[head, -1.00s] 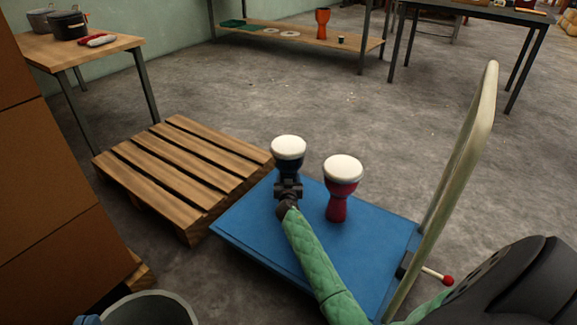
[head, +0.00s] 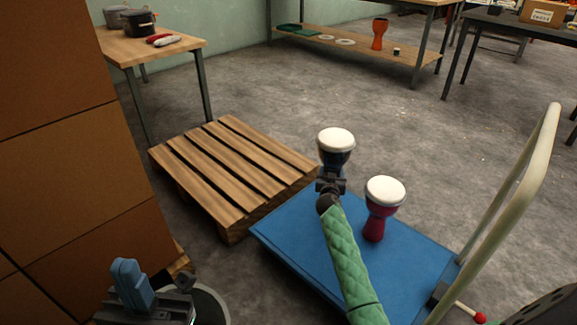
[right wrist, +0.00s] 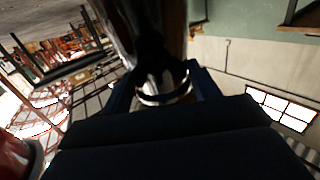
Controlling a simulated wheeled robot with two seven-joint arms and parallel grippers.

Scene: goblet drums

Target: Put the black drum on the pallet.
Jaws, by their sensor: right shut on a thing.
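The black drum (head: 334,158), very dark with a bluish tint and a white head, is upright at the far edge of the blue cart. My right gripper (head: 330,184) is shut on its lower part and holds it raised; the gripper hides its foot. In the right wrist view the dark drum (right wrist: 165,82) with a shiny ring is between the blue fingers. The wooden pallet (head: 233,170) lies empty on the floor, left of the drum. My left gripper (head: 131,283) is at the lower left, away from the drum; its finger gap does not show clearly.
A red drum (head: 378,212) stands on the blue cart (head: 285,232), right of my right gripper. The cart's pale handle (head: 510,185) rises at right. Stacked brown boxes (head: 65,150) block the left. A bucket (head: 210,305) stands at the bottom. A table (head: 160,50) is behind the pallet.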

